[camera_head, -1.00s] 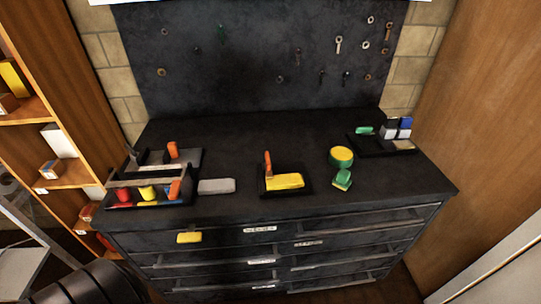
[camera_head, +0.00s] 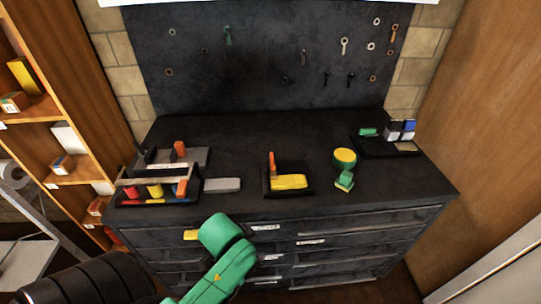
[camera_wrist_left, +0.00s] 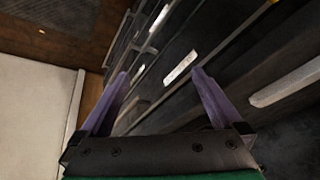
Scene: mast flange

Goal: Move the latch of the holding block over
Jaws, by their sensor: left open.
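A black block (camera_head: 266,191) with a yellow piece (camera_head: 289,182) and an upright orange lever (camera_head: 271,163) stands at the middle of the dark worktop. It looks like the holding block with its latch. My green left arm (camera_head: 232,262) rises in front of the drawers, below and left of that block; its fingers do not show in the head view. In the left wrist view my left gripper (camera_wrist_left: 160,73) is open and empty, its two purple fingers apart before the drawer fronts. The block is not recognisable there. My right gripper is in neither view.
A black rack (camera_head: 128,198) with red, yellow and blue pieces and orange handles stands left, beside a grey bar (camera_head: 222,184). A yellow-green disc (camera_head: 344,157), a green piece (camera_head: 345,181) and a tray (camera_head: 372,149) stand right. The worktop's (camera_head: 250,127) back is clear.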

